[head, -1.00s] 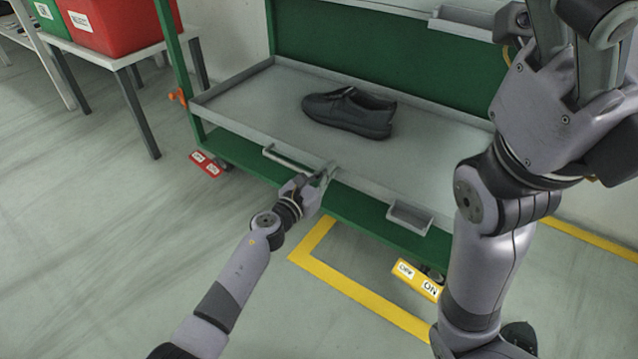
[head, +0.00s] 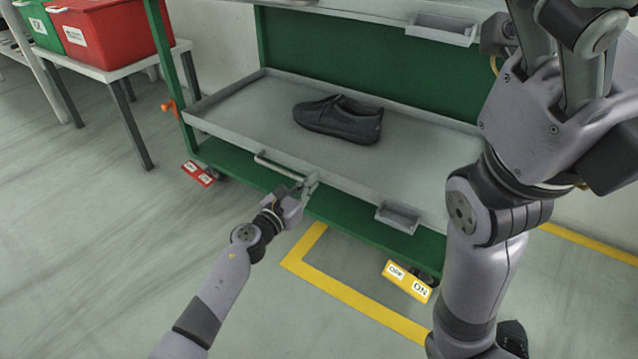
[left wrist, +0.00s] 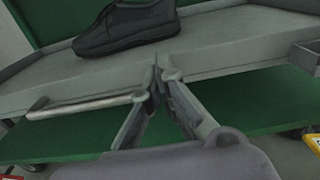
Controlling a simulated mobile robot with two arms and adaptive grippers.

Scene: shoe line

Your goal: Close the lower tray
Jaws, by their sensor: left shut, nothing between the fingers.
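The lower tray (head: 240,109) is a grey tray in the green rack, pulled out toward me over the green base shelf. A black shoe (head: 338,119) lies on it, and the shoe also shows in the left wrist view (left wrist: 128,27). A bar handle (head: 279,166) runs along the tray's front edge. My left gripper (head: 309,181) is shut and empty at the front edge, just right of the handle. In the left wrist view its fingertips (left wrist: 160,72) meet in front of the tray's lip; whether they touch cannot be told. My right gripper is out of view; only its arm shows.
A small grey bin (head: 397,217) hangs on the tray's front, right of my left gripper. An upper tray (head: 380,25) is above. A red crate (head: 108,28) stands on a table at left.

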